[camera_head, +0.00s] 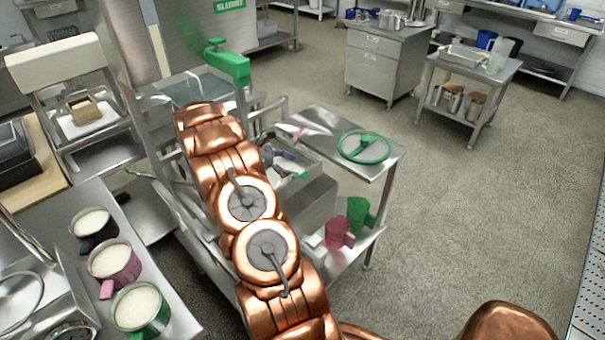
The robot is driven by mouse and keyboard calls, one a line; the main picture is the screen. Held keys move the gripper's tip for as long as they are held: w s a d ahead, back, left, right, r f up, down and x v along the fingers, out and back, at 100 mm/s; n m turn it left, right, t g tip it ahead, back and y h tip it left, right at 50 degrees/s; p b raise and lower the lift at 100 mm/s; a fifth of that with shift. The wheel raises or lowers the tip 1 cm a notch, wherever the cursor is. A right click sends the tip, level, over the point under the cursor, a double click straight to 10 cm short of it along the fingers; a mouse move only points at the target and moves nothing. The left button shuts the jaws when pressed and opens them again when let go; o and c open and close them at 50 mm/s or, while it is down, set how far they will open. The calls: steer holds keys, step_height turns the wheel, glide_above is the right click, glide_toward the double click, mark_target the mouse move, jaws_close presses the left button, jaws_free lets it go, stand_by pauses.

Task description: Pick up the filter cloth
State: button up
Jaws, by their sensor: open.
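My copper arm reaches up across the middle of the camera_head view. A small dark part that looks like my gripper (268,156) shows at the arm's right side, over the metal tray (316,165); it is open, and most of it is hidden behind the arm. Small purple and green items lie in or at the tray, close to the gripper. They are too small to tell apart clearly. I cannot single out the filter cloth with certainty. I see nothing held.
A steel side shelf (330,125) carries a green-rimmed round part (364,147). Several white-filled jugs (114,263) stand on the left bench. The floor (450,200) at right is clear.

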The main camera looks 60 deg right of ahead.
steer(key=shift+s+d+f, duration=0.15)
steer(key=shift+s, duration=0.1)
steer(key=shift+s+d+f, duration=0.1)
steer(key=shift+s, duration=0.05)
jaws_close()
stand_by(1.5)
stand_by(0.4)
step_height(320, 180, up, 12)
steer(key=p, duration=0.6)
step_height(320, 180, up, 9)
steer(key=p, duration=0.5)
